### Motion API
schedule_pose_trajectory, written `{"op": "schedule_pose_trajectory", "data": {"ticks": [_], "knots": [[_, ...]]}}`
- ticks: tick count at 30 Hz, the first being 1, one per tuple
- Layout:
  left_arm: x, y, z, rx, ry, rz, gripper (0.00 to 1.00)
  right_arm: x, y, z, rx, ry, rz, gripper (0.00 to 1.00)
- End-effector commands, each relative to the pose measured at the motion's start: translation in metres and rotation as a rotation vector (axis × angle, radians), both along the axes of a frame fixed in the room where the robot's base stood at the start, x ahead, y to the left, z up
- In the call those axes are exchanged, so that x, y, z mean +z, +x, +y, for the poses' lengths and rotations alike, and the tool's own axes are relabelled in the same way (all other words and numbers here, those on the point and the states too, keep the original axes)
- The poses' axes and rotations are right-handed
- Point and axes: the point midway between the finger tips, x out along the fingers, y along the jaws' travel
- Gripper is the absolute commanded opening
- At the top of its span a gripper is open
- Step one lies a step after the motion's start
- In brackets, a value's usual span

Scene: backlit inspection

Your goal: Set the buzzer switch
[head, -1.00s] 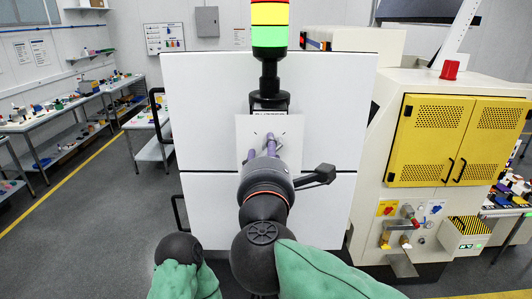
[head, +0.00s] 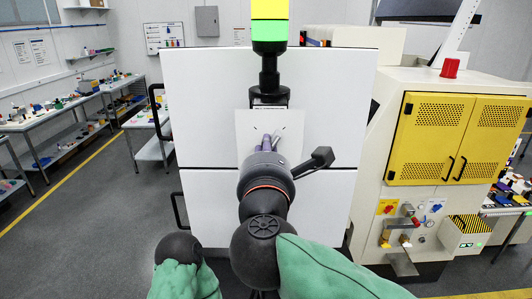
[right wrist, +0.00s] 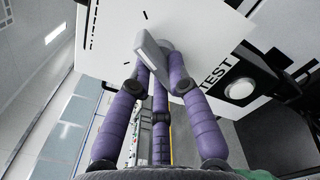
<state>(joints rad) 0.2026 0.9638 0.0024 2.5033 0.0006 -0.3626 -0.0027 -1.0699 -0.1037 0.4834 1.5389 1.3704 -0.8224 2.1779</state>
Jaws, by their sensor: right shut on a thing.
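The buzzer switch is a grey lever (right wrist: 150,52) on a white plate (right wrist: 110,22) with short black tick marks. The plate also shows in the head view (head: 284,121), on the front of a white cabinet. My right gripper (right wrist: 158,72) has purple segmented fingers closed around the lever, which tilts to the upper left in the wrist view. In the head view my right gripper (head: 268,146) reaches the lower part of the plate and its wrist hides much of the switch.
A white round button (right wrist: 240,90) beside the word TEST is near the fingers. A stack light (head: 269,30) with yellow and green segments stands above the plate. A machine with yellow doors (head: 460,140) stands at right. Workbenches (head: 60,112) line the left.

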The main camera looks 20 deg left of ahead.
Motion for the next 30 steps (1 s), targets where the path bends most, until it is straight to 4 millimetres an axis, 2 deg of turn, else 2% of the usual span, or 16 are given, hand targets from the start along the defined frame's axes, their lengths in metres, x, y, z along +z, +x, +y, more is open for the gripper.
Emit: {"op": "schedule_pose_trajectory", "data": {"ticks": [13,30], "knots": [[-0.007,0.000,0.000,0.000,0.000,0.000,0.00,-0.004,0.001,-0.001,0.000,-0.405,-0.114,0.00],[0.006,0.000,0.000,0.000,0.000,0.000,0.00,-0.004,0.002,-0.005,0.000,-0.924,-0.263,0.00]]}}
